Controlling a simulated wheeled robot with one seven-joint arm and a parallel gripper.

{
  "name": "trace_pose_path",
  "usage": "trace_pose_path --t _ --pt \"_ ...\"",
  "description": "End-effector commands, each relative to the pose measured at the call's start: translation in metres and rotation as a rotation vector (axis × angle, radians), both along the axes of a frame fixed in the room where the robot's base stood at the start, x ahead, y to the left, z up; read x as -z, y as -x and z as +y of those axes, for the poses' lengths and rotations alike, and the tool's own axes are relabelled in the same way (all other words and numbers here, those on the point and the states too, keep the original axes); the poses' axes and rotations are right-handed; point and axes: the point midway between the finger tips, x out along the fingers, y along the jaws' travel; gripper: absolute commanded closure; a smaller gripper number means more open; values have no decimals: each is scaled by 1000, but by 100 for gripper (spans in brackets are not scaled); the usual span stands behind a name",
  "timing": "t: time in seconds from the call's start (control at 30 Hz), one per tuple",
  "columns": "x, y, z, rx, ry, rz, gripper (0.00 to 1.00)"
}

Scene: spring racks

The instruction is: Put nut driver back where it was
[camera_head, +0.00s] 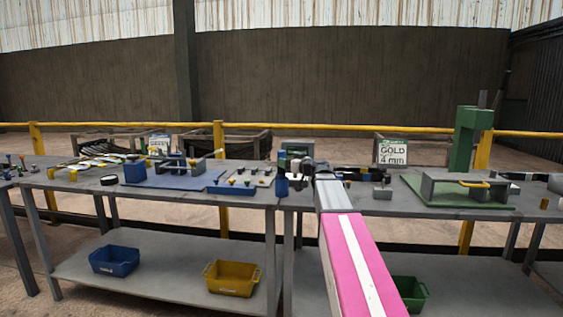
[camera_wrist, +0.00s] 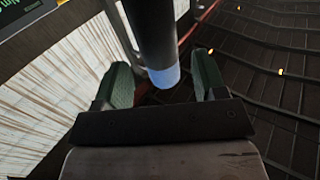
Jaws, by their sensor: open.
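My gripper (camera_wrist: 163,85) is open in the wrist view, its two green fingers spread apart. A dark cylinder with a pale blue end (camera_wrist: 160,50) comes down from the top of that view and ends between or beyond the fingers. I cannot tell whether it touches them, or whether it is the nut driver. In the head view my pink and white arm reaches to the bench, and its dark wrist end is over the middle of the bench. The gripper's fingers are not clear there. I cannot pick out the nut driver for certain in the head view.
The left bench (camera_head: 240,196) holds a blue mat (camera_head: 200,181), a blue block (camera_head: 135,172) and small tools. The right bench has a green press (camera_head: 470,135) and a "GOLD 4 mm" sign (camera_head: 393,152). Blue (camera_head: 114,260), yellow (camera_head: 232,279) and green (camera_head: 412,292) bins sit below.

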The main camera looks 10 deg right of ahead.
Motion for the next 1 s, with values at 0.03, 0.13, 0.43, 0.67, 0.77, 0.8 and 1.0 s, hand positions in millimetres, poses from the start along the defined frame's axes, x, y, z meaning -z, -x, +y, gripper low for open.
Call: trace_pose_path --t 0.03,0.13,0.43,0.67,0.77,0.8,1.0 --pt "1 13 -7 1 0 0 35" --pt "1 29 -19 2 0 0 35" --pt "2 58 -42 -1 0 0 35" --pt "2 62 -45 -1 0 0 35" --pt "2 61 -45 -1 0 0 35" --pt "2 61 -45 -1 0 0 35" --pt "1 61 -45 -1 0 0 35"
